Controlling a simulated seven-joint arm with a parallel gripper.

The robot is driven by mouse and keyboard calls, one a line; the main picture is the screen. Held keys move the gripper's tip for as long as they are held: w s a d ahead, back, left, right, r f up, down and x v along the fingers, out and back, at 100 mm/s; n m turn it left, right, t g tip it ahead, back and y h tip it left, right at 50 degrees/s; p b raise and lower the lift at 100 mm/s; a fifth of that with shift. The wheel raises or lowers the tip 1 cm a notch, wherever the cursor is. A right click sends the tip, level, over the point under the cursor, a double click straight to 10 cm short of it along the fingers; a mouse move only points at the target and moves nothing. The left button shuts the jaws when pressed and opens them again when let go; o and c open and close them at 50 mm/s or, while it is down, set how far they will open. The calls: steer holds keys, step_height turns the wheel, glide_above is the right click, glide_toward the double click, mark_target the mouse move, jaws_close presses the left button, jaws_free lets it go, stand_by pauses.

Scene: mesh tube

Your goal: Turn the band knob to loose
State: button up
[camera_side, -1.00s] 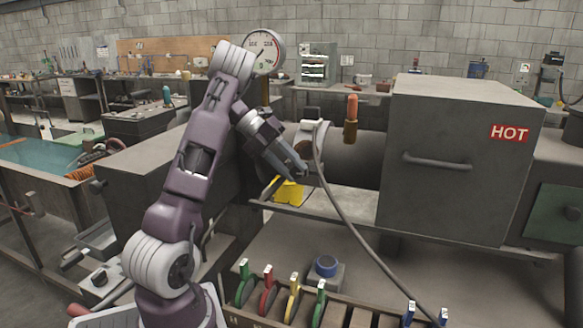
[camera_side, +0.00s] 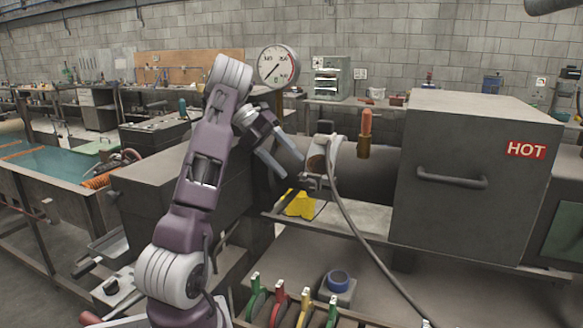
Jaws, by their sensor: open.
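My gripper (camera_side: 293,168) is open and empty, its two fingers spread and pointing down to the right. It hangs just left of a small dark metal fitting (camera_side: 316,183) at the near end of the dark horizontal tube (camera_side: 358,168). Whether the fingers touch the fitting, I cannot tell. No part is plainly marked as the band knob; the fitting may be part of the band, but its detail is too small to read. A blue round knob (camera_side: 338,277) sits on a grey box on the lower bench, well below my gripper.
A grey box marked HOT (camera_side: 475,180) stands right of the tube. A grey cable (camera_side: 357,230) loops down before the bench. An orange-handled tool (camera_side: 366,135) stands upright by the tube. A yellow piece (camera_side: 300,204) lies below my gripper. A round gauge (camera_side: 278,66) stands behind.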

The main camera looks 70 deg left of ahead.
step_height(320, 180, up, 2)
steer(key=g+y, duration=0.8)
glide_above(311, 180)
steer(key=shift+w+d+r, duration=0.2)
steer(key=shift+w+d, duration=0.05)
steer(key=shift+w, duration=0.15)
steer(key=shift+w+d, duration=0.15)
steer(key=shift+d, duration=0.1)
steer(key=f, duration=0.4)
steer(key=s+a+f, duration=0.1)
steer(key=f, duration=0.1)
steer(key=shift+f, duration=0.3)
